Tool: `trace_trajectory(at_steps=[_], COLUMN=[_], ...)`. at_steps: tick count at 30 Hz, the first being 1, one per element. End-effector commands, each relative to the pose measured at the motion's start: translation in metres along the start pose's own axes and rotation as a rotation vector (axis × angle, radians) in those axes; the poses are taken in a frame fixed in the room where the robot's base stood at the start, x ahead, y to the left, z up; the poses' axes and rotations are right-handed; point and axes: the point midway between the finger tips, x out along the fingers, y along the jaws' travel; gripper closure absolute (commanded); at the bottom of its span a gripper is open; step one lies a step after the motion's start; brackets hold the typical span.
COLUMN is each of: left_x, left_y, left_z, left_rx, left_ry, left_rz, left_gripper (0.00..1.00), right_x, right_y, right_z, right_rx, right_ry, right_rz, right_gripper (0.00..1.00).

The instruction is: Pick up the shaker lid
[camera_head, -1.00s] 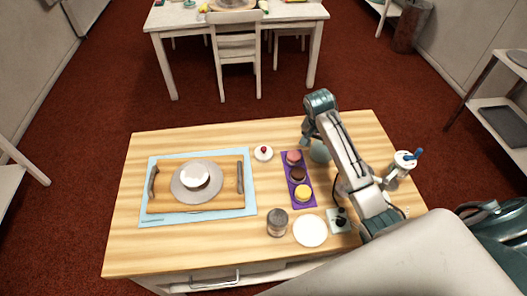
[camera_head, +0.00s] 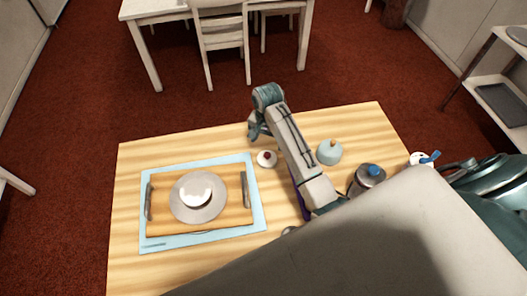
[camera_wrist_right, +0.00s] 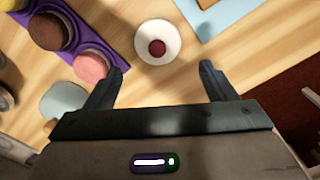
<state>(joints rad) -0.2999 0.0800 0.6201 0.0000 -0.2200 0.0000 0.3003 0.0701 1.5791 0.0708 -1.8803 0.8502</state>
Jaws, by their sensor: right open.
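The shaker lid, a small white round lid with a dark red knob (camera_head: 266,158), lies on the wooden table just right of the light blue mat. It also shows in the right wrist view (camera_wrist_right: 143,36), just beyond my fingertips and between their lines. My right gripper (camera_wrist_right: 162,68) is open and empty, with its two dark fingers apart and not touching the lid. In the head view my right gripper (camera_head: 257,137) is above the table beside the lid, partly hidden by its own arm. My left gripper is not in view.
A light blue mat (camera_head: 258,205) bears a wooden tray with a grey plate and white cake. A pale blue dome (camera_head: 330,153) and a metal pot (camera_head: 367,181) stand to the right. A purple tray (camera_wrist_right: 93,37) with round sweets lies near the lid.

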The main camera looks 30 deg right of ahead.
Motion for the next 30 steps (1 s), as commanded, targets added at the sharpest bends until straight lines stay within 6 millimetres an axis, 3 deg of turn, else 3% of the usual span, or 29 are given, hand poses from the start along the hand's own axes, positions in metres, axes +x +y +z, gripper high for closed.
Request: trace_trajectory(at_steps=[6, 13, 21, 30], left_x=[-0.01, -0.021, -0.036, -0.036], left_y=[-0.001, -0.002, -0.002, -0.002], left_z=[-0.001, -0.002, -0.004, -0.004], left_rx=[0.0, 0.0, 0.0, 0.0], left_ry=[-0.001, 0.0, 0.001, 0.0], left_rz=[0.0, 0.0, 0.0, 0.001], left_gripper=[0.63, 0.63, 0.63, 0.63], right_x=[0.031, 0.047, 0.083, 0.091], right_y=[0.001, 0.001, 0.0, 0.0], right_z=[0.0, 0.002, 0.005, 0.004], right_rx=[0.0, 0.0, 0.0, 0.0], right_ry=[-0.001, -0.002, -0.001, 0.001], right_rz=[0.002, 0.002, 0.001, -0.001], right_gripper=[0.22, 0.22, 0.22, 0.22])
